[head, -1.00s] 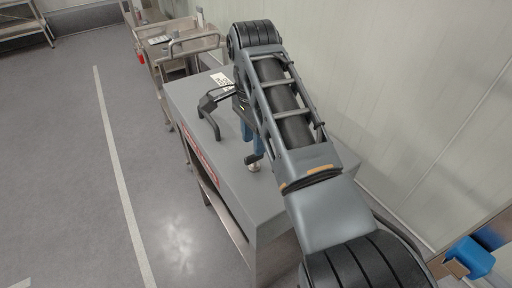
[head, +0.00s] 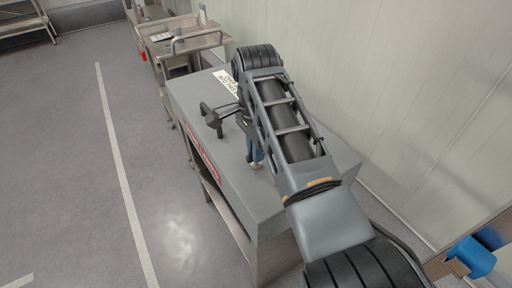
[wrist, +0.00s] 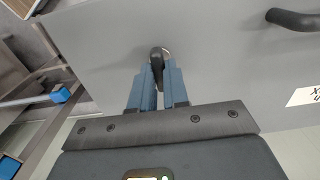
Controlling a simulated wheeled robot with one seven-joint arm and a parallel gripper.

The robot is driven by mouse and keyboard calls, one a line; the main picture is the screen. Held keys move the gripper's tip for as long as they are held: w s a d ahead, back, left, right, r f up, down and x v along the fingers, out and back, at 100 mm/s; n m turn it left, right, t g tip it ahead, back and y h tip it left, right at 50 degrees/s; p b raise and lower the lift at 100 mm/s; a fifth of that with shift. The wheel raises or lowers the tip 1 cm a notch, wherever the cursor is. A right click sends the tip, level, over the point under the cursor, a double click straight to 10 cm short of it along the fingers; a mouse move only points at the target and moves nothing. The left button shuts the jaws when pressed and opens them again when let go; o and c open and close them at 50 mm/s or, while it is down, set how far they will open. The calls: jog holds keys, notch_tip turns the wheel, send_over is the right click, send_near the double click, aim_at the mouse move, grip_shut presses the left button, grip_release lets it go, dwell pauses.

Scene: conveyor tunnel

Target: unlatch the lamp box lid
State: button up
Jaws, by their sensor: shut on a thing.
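The lamp box lid (head: 232,172) is a flat grey top with a black handle (head: 212,117) on it. In the wrist view the lid (wrist: 220,65) fills most of the upper picture, with part of the handle (wrist: 293,19) at the upper right. The latch (wrist: 156,58) is a small black lever on a round metal base near the lid's edge. My gripper (wrist: 160,76) has its two blue fingers closed around the lever, one on each side. In the head view my gripper (head: 256,158) is at the latch, partly hidden by my arm.
A white label (head: 227,82) lies on the lid beyond the handle. A red label (head: 203,152) is on the box's side. A metal cart (head: 185,45) stands behind, a pale wall (head: 400,80) runs along the right, and open floor (head: 70,170) is on the left.

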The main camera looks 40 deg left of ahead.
grip_shut()
jog(key=shift+n, duration=0.4)
jog(key=n+p, duration=0.2)
jog(key=shift+r+n, duration=0.15)
jog(key=shift+n, duration=0.15)
jog(key=n+p, duration=0.2)
jog(key=n, duration=0.3)
jog(key=n+p, duration=0.1)
jog(key=n, duration=0.4)
jog(key=shift+n, duration=2.3)
jog(key=o, duration=0.6)
grip_release()
